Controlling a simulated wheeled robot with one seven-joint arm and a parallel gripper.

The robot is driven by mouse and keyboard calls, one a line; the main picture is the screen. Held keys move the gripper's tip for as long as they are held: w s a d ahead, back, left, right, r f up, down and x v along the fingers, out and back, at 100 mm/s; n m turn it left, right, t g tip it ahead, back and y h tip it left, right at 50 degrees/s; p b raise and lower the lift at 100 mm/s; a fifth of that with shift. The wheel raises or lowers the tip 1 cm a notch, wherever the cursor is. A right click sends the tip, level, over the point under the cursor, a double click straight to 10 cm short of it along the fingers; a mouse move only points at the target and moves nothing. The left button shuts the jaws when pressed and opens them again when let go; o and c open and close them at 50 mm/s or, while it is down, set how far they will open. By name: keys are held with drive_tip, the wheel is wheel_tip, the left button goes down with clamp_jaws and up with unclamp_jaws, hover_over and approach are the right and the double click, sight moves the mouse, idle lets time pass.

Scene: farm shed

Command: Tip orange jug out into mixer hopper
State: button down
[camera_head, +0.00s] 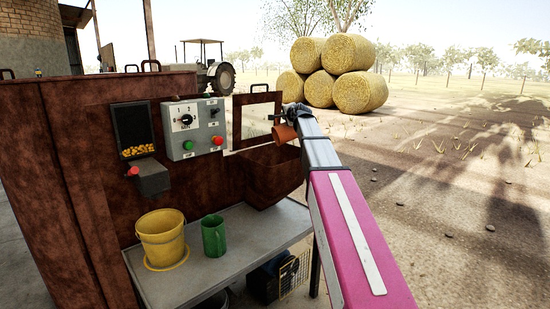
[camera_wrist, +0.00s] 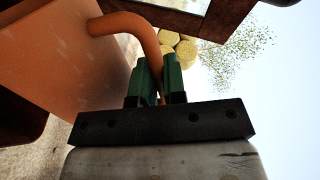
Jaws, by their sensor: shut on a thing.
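The orange jug (camera_head: 285,132) hangs at the end of my arm in the head view, small and partly hidden by my wrist. It looks tilted, over the rusty brown hopper (camera_head: 272,178) on the mixer's right side. In the wrist view the jug (camera_wrist: 60,60) fills the left, with its curved handle (camera_wrist: 150,35) running down between the green fingers. My gripper (camera_head: 292,112) is shut on this handle; its fingers also show in the wrist view (camera_wrist: 160,80). The jug's inside and the hopper's inside are hidden, and I see no stream of contents.
The rusty mixer (camera_head: 90,210) carries a control box (camera_head: 193,128) and a chute with yellow grain (camera_head: 134,150). A yellow bucket (camera_head: 161,238) and a green cup (camera_head: 214,236) stand on the grey shelf (camera_head: 225,268). A raised frame (camera_head: 257,97) stands behind the hopper. Open ground lies right.

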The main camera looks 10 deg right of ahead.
drive_tip(key=shift+s+a+r+n+h, duration=0.1)
drive_tip(key=shift+s+a+n+h, duration=0.15)
drive_tip(key=shift+a+n, duration=0.6)
drive_tip(key=shift+s+a+r+n+h, duration=0.15)
drive_tip(key=shift+s+a+n, duration=0.25)
drive_tip(key=shift+a, duration=0.85)
idle(0.6)
